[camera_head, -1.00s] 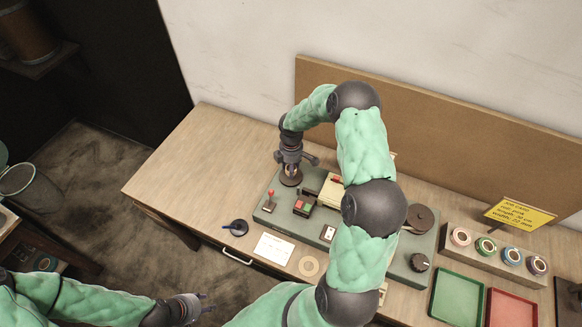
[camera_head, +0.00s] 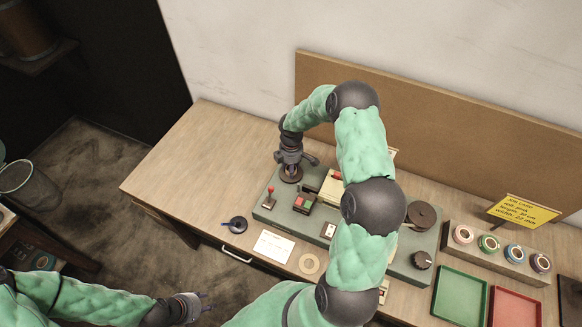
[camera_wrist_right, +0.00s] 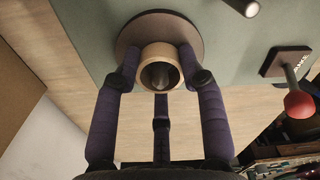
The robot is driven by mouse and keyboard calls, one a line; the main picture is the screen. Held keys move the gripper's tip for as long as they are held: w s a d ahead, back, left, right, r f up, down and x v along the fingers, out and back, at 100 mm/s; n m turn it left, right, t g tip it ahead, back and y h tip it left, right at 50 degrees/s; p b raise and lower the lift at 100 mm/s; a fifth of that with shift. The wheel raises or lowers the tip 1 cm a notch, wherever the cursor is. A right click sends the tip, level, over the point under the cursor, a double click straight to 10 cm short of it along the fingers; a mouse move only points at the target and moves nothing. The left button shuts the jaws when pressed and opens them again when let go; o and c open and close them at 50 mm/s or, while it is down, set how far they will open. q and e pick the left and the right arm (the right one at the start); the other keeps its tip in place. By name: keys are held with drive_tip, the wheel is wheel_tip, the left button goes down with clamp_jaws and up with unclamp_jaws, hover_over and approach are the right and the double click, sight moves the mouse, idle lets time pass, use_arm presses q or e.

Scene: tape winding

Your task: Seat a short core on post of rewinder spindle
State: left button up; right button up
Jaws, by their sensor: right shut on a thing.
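The short core (camera_wrist_right: 146,54) is a tan ring held between the purple-padded fingers of my right gripper (camera_wrist_right: 160,82) in the right wrist view. The dark tip of the spindle post (camera_wrist_right: 160,75) shows inside the core's opening. The round brown spindle disc (camera_wrist_right: 128,42) lies behind the core; how far down the post the core sits cannot be told. In the head view my right gripper (camera_head: 290,162) points down over the spindle disc (camera_head: 291,177) at the rewinder's left end. My left gripper (camera_head: 199,302) is open and empty at lower left, away from the table.
The green rewinder base (camera_head: 265,212) carries a red-knobbed lever (camera_head: 270,194), switches and a second dark disc (camera_head: 422,215). A rack of tape rolls (camera_head: 488,258), a green tray (camera_head: 460,297) and a red tray (camera_head: 513,308) stand at right.

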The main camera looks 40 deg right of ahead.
drive_tip(key=o, duration=0.8)
drive_tip(key=o, duration=0.3)
drive_tip(key=shift+r, duration=0.15)
drive_tip(key=shift+r+p, duration=2.25)
drive_tip(key=shift+r, duration=1.2)
drive_tip(key=shift+f, duration=0.15)
